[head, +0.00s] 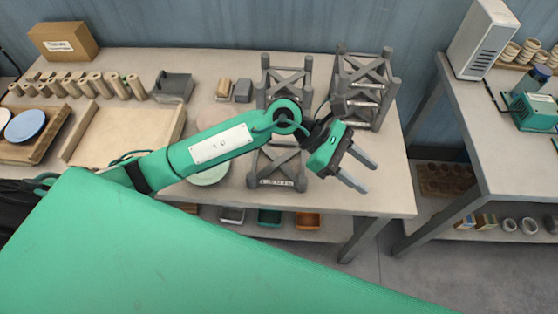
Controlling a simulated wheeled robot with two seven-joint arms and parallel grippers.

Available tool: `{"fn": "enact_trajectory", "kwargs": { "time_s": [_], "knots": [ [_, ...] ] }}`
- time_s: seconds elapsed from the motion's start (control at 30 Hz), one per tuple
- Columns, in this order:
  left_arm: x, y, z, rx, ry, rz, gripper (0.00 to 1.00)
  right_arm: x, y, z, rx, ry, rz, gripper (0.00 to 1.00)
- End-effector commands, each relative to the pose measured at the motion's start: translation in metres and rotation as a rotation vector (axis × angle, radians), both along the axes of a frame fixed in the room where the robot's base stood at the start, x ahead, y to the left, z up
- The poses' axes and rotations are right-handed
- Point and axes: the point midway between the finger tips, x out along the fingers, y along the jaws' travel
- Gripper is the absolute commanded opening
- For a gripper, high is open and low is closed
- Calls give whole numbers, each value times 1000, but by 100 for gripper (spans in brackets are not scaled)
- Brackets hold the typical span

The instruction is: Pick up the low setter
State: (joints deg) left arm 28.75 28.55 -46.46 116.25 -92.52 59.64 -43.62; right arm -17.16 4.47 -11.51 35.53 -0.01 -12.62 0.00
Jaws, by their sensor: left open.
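Two dark grey setter-like frames with crossed braces stand on the workbench. One frame (277,183) is partly hidden behind my left arm and has a pale label low on its front. The other frame (366,86) stands to its right and farther back, near the bench's right end. I cannot tell for sure which is the low setter. My left gripper (370,179) is open and empty, to the right of the labelled frame and in front of the other one. Its fingers point right and toward the front, over the bench's right end. My right gripper is not in view.
The bench (395,195) also holds a cardboard box (63,42), several pale cylinders, a shallow wooden tray (165,112), a grey holder (173,87) and a pale green plate (210,175). A second bench (510,150) with a white unit (482,40) stands right, across a gap.

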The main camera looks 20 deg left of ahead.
Motion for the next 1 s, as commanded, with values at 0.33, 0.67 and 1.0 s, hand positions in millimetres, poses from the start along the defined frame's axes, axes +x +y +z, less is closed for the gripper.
{"fn": "enact_trajectory", "kwargs": {
  "time_s": [0.33, 0.67, 1.0],
  "knots": [
    [59, 137, -72, 865, -356, -289, 47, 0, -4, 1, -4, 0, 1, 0],
    [78, 189, -81, 1116, -383, -344, 47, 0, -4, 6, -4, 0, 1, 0],
    [78, 187, -142, 1112, -383, -343, 47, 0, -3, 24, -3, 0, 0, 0]
  ]
}}
